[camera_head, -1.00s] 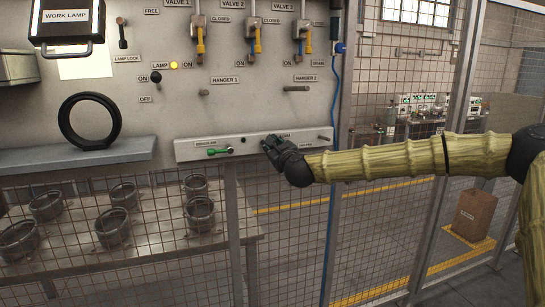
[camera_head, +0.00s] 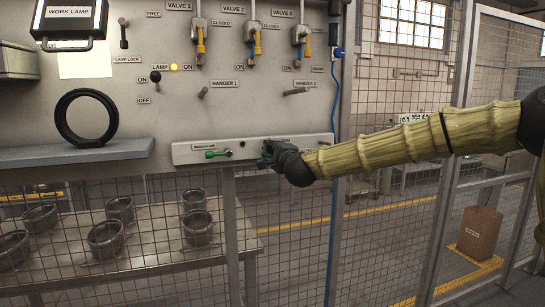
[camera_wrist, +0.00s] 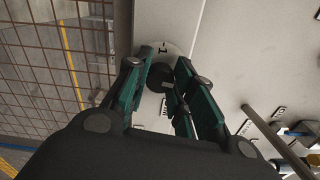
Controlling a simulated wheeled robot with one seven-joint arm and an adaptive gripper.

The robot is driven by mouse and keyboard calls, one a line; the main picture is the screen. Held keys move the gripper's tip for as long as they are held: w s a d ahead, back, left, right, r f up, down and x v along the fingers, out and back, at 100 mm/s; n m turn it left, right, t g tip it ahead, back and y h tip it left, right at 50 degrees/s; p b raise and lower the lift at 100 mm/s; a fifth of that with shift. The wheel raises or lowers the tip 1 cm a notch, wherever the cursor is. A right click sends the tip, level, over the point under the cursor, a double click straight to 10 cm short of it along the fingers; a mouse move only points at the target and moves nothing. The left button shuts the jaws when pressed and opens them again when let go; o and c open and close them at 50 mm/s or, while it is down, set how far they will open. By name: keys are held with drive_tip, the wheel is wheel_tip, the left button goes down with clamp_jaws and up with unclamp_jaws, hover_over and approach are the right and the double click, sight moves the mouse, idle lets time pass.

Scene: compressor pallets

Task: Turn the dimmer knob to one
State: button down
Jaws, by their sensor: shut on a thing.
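The dimmer knob (camera_wrist: 159,76) is a small dark round knob on a pale round dial in the wrist view. A mark that looks like "1" shows on the dial (camera_wrist: 166,49) beyond the knob. My gripper (camera_wrist: 158,72) has its teal-lined fingers on either side of the knob and is shut on it. In the head view my gripper (camera_head: 267,152) is at the pale strip (camera_head: 185,153) low on the panel and hides the knob. Which way the knob points is hard to tell. The work lamp (camera_head: 68,18) hangs at the upper left.
Hanger pegs (camera_head: 203,93) and valve handles (camera_head: 200,45) are above. A black ring (camera_head: 87,118) stands on the grey shelf (camera_head: 110,151). Wire mesh (camera_head: 300,235) lies below and right.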

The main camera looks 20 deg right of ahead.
drive_tip(key=n+b, duration=0.2)
drive_tip(key=n, duration=0.4)
drive_tip(key=n+b, duration=0.3)
drive_tip(key=n, duration=0.4)
drive_tip(key=n+b, duration=0.3)
drive_tip(key=n, duration=0.3)
drive_tip(key=shift+f+n, duration=0.3)
drive_tip(key=shift+f, duration=0.1)
drive_tip(key=c, duration=1.5)
unclamp_jaws()
drive_tip(key=shift+s, duration=0.1)
drive_tip(key=o, duration=0.3)
drive_tip(key=shift+o, duration=0.2)
drive_tip(key=shift+d+r, duration=0.1)
drive_tip(key=shift+r, duration=0.1)
